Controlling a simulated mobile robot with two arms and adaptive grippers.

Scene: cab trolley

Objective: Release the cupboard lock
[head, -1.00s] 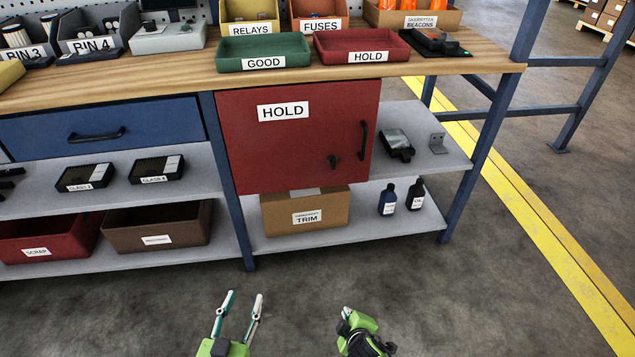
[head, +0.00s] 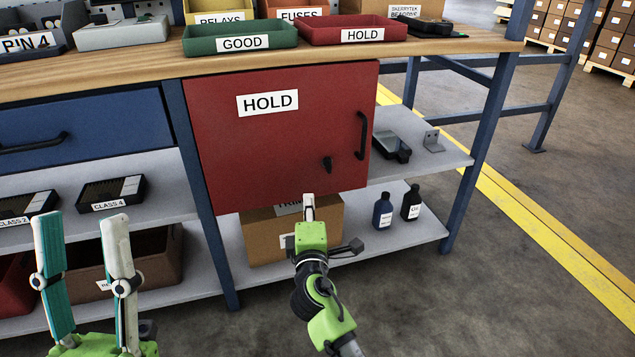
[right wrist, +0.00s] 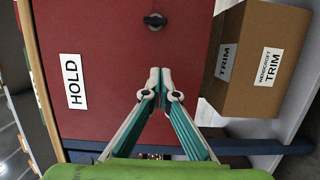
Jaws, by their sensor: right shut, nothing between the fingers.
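The red cupboard door (head: 270,140) with its HOLD label is closed under the bench top. Its lock is a small dark knob (head: 327,163) low on the door, left of the black vertical handle (head: 362,135). The knob also shows at the top of the right wrist view (right wrist: 155,21). My right gripper (head: 309,198) is shut and empty, in front of the door's lower edge, below the knob and apart from it. Its closed tips also show in the right wrist view (right wrist: 160,70). My left gripper (head: 80,222) is open and empty at the lower left, before the shelves.
A TRIM carton (head: 262,240) stands on the lower shelf beneath the cupboard, partly behind my right gripper. Two dark bottles (head: 382,208) stand to its right. Green (head: 240,38) and red (head: 350,30) trays sit on the bench top.

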